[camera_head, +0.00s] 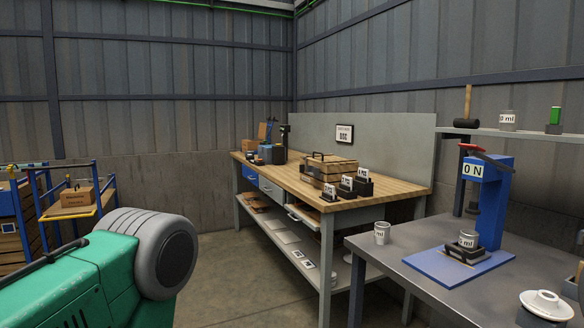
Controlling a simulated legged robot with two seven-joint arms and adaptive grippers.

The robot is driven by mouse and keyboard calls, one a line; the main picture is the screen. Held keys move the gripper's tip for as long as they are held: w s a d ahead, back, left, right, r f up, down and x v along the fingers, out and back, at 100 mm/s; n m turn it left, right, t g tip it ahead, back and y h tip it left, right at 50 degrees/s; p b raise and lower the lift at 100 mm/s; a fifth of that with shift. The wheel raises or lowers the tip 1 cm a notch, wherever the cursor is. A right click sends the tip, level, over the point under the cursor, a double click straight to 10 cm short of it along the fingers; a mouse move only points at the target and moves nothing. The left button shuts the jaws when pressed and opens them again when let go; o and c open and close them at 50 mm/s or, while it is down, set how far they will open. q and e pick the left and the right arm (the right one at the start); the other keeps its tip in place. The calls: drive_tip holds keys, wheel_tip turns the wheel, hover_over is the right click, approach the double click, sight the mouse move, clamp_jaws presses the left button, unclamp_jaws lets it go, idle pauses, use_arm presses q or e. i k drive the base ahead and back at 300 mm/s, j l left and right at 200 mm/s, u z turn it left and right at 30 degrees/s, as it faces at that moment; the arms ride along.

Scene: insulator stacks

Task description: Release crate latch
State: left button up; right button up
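A small wooden crate (327,170) sits closed on the wooden workbench (395,187) at the middle of the view. It has dark metal fittings and a dark handle at its upper left. The crate is too small here to make out its latch or tell how the latch stands. Another box (77,197) with a dark handle rests on a cart at the left. Neither of my grippers is in view.
A metal table (420,240) at the right carries a blue press (491,205), a cup (382,233) and a white insulator piece (546,304). Black card holders (346,188) stand beside the crate. A green housing (95,280) fills the lower left. Floor shows between.

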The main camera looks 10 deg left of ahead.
sight(302, 169)
drive_tip(key=i+j+u, duration=0.1)
drive_tip(key=i, duration=0.3)
drive_tip(key=i+j+u, duration=0.1)
drive_tip(key=i+j, duration=0.35)
drive_tip(key=i, duration=0.35)
drive_tip(key=i+j+z, duration=0.1)
drive_tip(key=i+j, duration=0.25)
drive_tip(key=j, duration=0.15)
drive_tip(key=i+j+z, duration=0.1)
drive_tip(key=i+j, duration=0.2)
drive_tip(key=j, duration=0.25)
drive_tip(key=i+j+z, duration=0.15)
drive_tip(key=i+j, duration=0.15)
drive_tip(key=j, duration=0.2)
drive_tip(key=i+j+z, duration=0.1)
drive_tip(key=i+j, duration=0.15)
drive_tip(key=j, duration=0.35)
drive_tip(key=i+j+z, duration=0.1)
drive_tip(key=i+j, duration=0.15)
drive_tip(key=j, duration=0.35)
drive_tip(key=i+j+z, duration=0.1)
drive_tip(key=j, duration=0.55)
drive_tip(key=i+j+z, duration=0.1)
drive_tip(key=i+j, duration=0.2)
drive_tip(key=j, duration=0.3)
drive_tip(key=i+j+z, duration=0.15)
drive_tip(key=j, duration=0.55)
